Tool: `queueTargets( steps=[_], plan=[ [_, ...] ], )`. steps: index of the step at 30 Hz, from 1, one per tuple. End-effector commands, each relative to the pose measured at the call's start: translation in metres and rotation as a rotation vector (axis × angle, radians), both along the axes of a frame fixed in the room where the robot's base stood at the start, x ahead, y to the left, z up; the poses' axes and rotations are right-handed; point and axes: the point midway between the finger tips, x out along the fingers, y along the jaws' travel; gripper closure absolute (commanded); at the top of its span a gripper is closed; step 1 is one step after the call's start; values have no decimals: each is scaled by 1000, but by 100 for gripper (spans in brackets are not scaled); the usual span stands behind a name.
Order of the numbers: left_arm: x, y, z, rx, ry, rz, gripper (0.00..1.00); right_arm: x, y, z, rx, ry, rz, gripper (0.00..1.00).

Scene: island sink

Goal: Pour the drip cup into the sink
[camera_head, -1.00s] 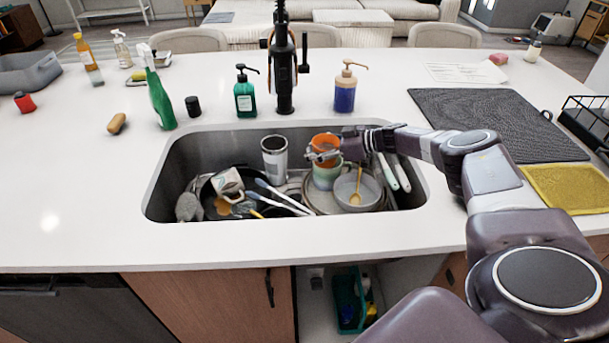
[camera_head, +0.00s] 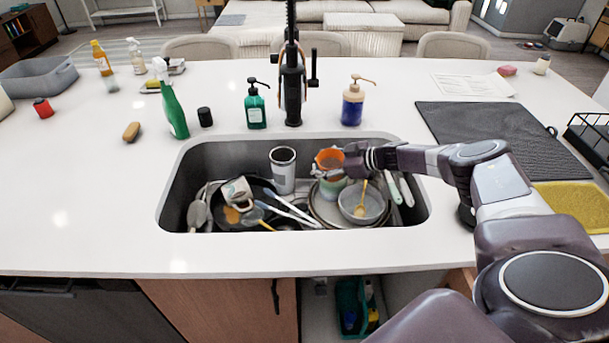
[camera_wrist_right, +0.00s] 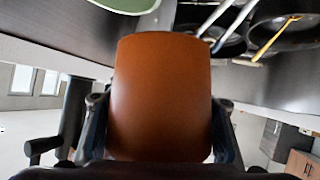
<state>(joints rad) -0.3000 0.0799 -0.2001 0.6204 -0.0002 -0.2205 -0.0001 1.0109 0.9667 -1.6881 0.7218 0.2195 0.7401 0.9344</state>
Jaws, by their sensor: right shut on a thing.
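My right gripper (camera_head: 330,173) is shut on an orange cup (camera_head: 331,158), which is the likely drip cup. The cup is over the right half of the sink (camera_head: 175,200), near its back wall. In the right wrist view the orange cup (camera_wrist_right: 160,95) fills the middle, with a finger on each side. Its open mouth shows in the head view, but I cannot tell what it holds. A pale green cup (camera_head: 331,189) stands just below it in the sink; I cannot tell whether they touch. My left gripper is not in view.
A silver tumbler (camera_head: 283,172), a grey bowl (camera_head: 352,208) with a yellow spoon, a white mug (camera_head: 237,191) and brushes crowd the sink. The black faucet (camera_head: 292,90) rises behind, between two soap bottles. A dark mat (camera_head: 490,130) lies to the right.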

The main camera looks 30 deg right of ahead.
Motion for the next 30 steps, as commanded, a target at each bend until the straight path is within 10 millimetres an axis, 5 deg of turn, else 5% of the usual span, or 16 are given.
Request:
queueTargets(
  steps=[1, 10, 30],
  plan=[
    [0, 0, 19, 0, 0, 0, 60, -1, 4, 11, -26, -6, 0, 85],
    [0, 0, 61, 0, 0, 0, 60, -4, 17, 14, -213, -52, 1, 85],
    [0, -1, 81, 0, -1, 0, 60, -7, 29, 15, -394, -95, -1, 85]
  ],
)
